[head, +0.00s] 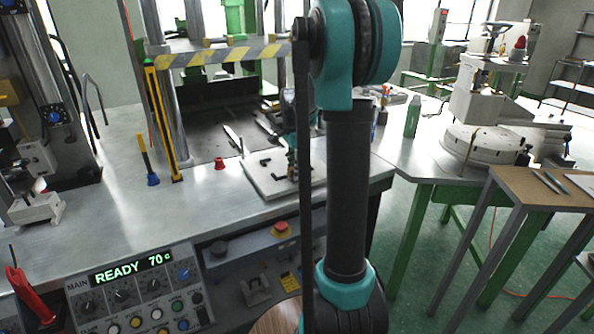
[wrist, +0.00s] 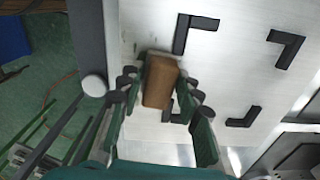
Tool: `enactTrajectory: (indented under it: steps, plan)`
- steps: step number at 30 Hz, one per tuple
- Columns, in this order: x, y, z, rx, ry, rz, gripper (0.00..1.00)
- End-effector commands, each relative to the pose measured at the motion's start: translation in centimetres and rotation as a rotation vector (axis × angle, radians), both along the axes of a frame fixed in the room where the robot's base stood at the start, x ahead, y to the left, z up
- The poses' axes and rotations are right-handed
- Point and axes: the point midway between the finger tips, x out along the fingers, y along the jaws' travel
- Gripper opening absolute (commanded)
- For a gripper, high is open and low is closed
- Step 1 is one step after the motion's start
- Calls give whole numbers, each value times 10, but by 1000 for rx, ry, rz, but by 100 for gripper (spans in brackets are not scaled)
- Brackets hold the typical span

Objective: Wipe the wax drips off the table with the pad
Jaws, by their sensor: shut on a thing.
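The pad (wrist: 160,84) is a small brown block with a paler edge along its far side. My gripper (wrist: 161,92) is shut on it, one green-and-grey finger on each side. It is over a pale plate (wrist: 225,90) with black corner marks. I cannot tell whether the pad touches the plate. Small grey specks, perhaps wax drips, show just right of the pad; other drips are not clear. In the head view my gripper (head: 291,166) is small and partly behind my arm, above the white plate (head: 262,184) on the metal table (head: 110,215). The pad is not distinct there.
A control panel (head: 135,290) reading "READY 70" is at front left. The table between is mostly clear.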

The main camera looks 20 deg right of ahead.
Motion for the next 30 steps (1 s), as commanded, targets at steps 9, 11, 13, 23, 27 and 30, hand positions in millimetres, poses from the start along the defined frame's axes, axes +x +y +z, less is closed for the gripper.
enactTrajectory:
  steps: [9, 11, 13, 23, 27, 30]
  plan:
    - [-11, 11, 0, 14, 3, 9, 0]
    - [-16, 10, 0, 14, 4, 9, 0]
    - [-21, 9, 0, 13, 4, 8, 0]
    - [-42, 2, -3, 9, 4, 6, 0]
    - [-43, 1, -3, 7, 4, 5, 0]
    - [-43, 1, -3, 7, 4, 5, 0]
